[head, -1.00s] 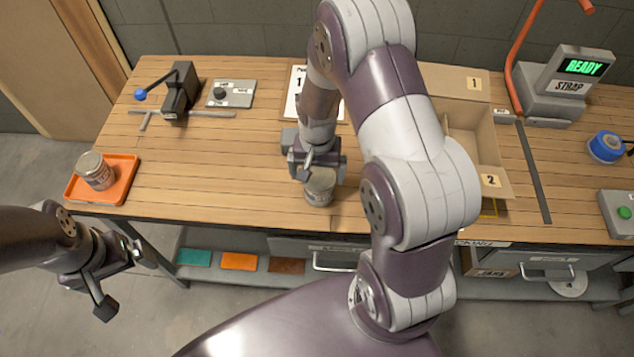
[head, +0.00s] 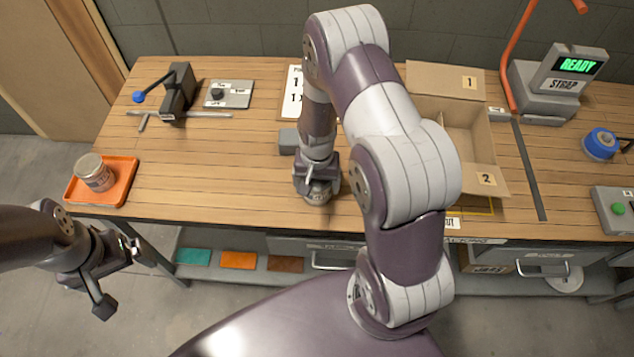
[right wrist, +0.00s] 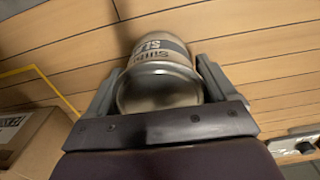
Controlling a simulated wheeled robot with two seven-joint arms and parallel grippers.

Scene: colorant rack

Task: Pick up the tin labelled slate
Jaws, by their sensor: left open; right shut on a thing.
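One tin (head: 318,194) is under my right gripper (head: 318,185) near the middle of the bench's front part in the head view. The right wrist view shows this tin (right wrist: 160,90) between the two fingers, with its metal lid towards the camera. Its label is partly readable, with letters like "SL"; the rest is cut off. My right gripper is shut on it. Whether the tin touches the bench I cannot tell. My left gripper (head: 125,265) is open and empty, off the bench's front left.
An open cardboard box (head: 489,140) stands right of my right arm. The strap machine (head: 555,85), a blue tape roll (head: 602,146) and a green-button box (head: 618,210) are further right. A lever press (head: 178,95) stands at the back left. Bench space left of centre is clear.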

